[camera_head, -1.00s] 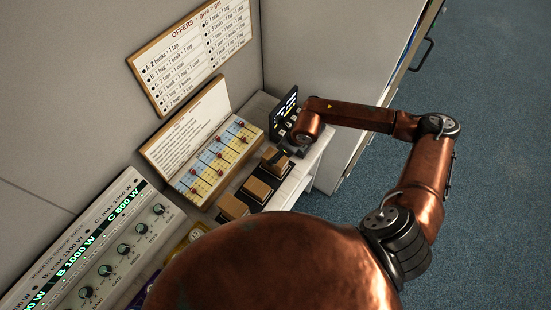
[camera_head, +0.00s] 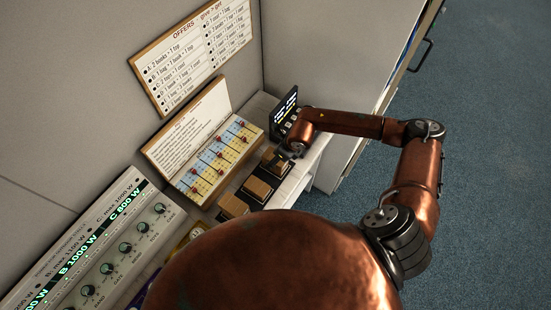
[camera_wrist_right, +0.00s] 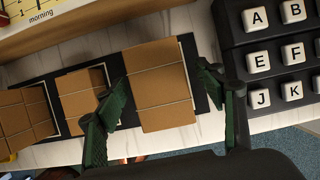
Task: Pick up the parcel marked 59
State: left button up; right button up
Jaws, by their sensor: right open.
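Several brown cardboard parcels lie in a row on dark mats on the white counter. I cannot read a number 59 on any of them. In the right wrist view the largest parcel (camera_wrist_right: 160,88) lies between the fingers of my right gripper (camera_wrist_right: 162,84), which is open and empty. A second parcel (camera_wrist_right: 80,92) lies left of the left finger, and more brown box (camera_wrist_right: 25,118) shows at the left edge. In the head view the parcels show at the far end (camera_head: 275,160), middle (camera_head: 257,189) and near end (camera_head: 233,206). My left gripper is out of view.
A black lettered keypad (camera_wrist_right: 275,50) stands just right of the largest parcel; its lit screen (camera_head: 284,107) shows in the head view. Behind the row is a board with coloured cells (camera_head: 218,157). A knobbed panel (camera_head: 110,240) stands at left.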

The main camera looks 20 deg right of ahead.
jog(key=shift+f, duration=0.15)
jog(key=shift+c, duration=0.2)
jog(key=c, duration=1.3)
